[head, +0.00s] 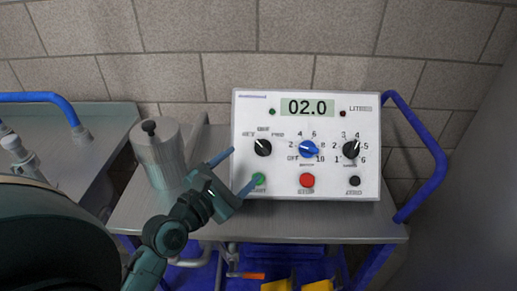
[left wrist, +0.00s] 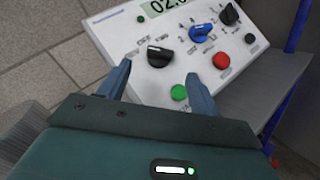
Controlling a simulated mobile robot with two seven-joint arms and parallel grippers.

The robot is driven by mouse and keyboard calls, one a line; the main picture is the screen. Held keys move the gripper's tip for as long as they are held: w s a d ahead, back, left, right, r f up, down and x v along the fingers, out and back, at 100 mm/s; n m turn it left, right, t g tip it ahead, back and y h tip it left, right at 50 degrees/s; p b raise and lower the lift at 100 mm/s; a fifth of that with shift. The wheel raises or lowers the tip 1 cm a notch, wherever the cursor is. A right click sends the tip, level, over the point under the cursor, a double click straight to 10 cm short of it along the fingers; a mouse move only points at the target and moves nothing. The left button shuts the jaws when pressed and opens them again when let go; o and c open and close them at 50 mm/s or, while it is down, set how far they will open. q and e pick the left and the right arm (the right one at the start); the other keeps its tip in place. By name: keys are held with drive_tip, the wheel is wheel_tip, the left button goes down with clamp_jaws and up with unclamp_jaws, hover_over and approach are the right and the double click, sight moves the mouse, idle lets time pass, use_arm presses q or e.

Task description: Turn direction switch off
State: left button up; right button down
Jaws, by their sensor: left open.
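The direction switch is the left black knob (head: 262,148) on the white control panel (head: 285,120), under labels that look like REV, OFF and FWD. It also shows in the left wrist view (left wrist: 160,56), just beyond the fingertips. Its pointer seems turned to the left, but the mark is too small to be sure. My left gripper (head: 243,167) is open and empty in front of the panel's lower left part. In the left wrist view, its fingers (left wrist: 158,70) are spread on both sides of the knob, with no clear contact. My right gripper is not in view.
Beside the switch are a blue knob (head: 309,149) and another black knob (head: 351,149). Below are green (head: 259,180), red (head: 307,181) and black (head: 354,181) buttons. The display (head: 308,107) reads 02.0. A grey lidded canister (head: 160,155) stands left of the panel on the cart (head: 330,226).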

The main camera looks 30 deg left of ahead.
sight(263, 148)
use_arm(q)
drive_tip(key=w, duration=0.4)
drive_tip(key=w+d, duration=0.1)
drive_tip(key=w, duration=0.2)
drive_tip(key=shift+c, duration=0.4)
drive_tip(key=c, duration=0.9)
